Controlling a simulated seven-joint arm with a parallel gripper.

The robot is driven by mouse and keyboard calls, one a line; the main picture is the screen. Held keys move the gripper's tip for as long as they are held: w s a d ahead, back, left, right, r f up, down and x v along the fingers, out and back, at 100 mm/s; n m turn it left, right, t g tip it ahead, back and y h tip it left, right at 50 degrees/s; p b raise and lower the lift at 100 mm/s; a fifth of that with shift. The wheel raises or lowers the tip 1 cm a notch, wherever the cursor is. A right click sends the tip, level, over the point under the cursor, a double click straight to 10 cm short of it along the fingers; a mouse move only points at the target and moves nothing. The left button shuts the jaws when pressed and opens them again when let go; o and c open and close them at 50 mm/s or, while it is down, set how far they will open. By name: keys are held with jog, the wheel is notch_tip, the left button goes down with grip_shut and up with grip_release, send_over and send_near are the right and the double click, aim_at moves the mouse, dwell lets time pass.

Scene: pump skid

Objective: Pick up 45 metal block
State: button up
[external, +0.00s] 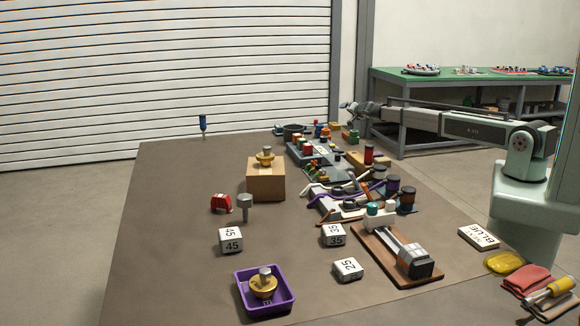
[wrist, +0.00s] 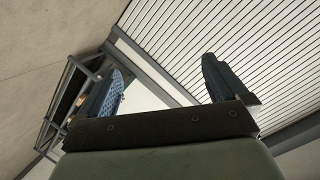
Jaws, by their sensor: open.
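The metal block marked 45 (external: 231,240) is a pale cube with dark digits. It sits on the brown table, left of the middle, in the external view. Similar blocks marked 35 (external: 334,235) and 25 (external: 348,270) lie to its right. My gripper (external: 352,108) is far from the 45 block, above the table's far right side. In the wrist view my gripper (wrist: 160,85) has its two fingers spread wide with nothing between them. No block shows in the wrist view.
A purple tray (external: 245,301) holding a brass part stands in front of the 45 block. A red part (external: 221,203), a grey part (external: 244,205) and a cardboard box (external: 266,183) stand behind it. Pump parts crowd the right side.

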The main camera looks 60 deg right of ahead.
jog(key=w+a+r+y, duration=0.1)
jog(key=w+a+r, duration=0.1)
jog(key=w+a, duration=0.45)
jog(key=w+a+r+m+y, duration=0.1)
jog(key=w+a+r, duration=0.25)
jog(key=a, duration=0.65)
jog(key=w+a+r+y, duration=0.1)
jog(key=w+a+r, duration=0.1)
jog(key=w+a, duration=0.5)
jog(key=w+a+r+n+g+y, duration=0.1)
jog(key=a+g+y, duration=0.1)
jog(key=a, duration=1.7)
jog(key=w+a+r+g+y, duration=0.1)
jog(key=a+r+y, duration=0.1)
jog(key=a, duration=1.6)
jog(key=s+a+r+n+g+y, duration=0.1)
jog(key=s+a, duration=0.2)
jog(key=a, duration=0.8)
jog(key=s+a+r+n+g+y, duration=0.1)
jog(key=s+a+r, duration=0.15)
jog(key=a, duration=0.95)
jog(key=m+g+y, duration=0.1)
jog(key=m+g, duration=0.3)
jog(key=g, duration=0.2)
send_over(230, 233)
notch_tip(230, 233, down, 3)
notch_tip(230, 233, down, 8)
jog(key=shift+r, duration=0.2)
jog(key=shift+w+d+f, duration=0.1)
jog(key=shift+f, duration=2.55)
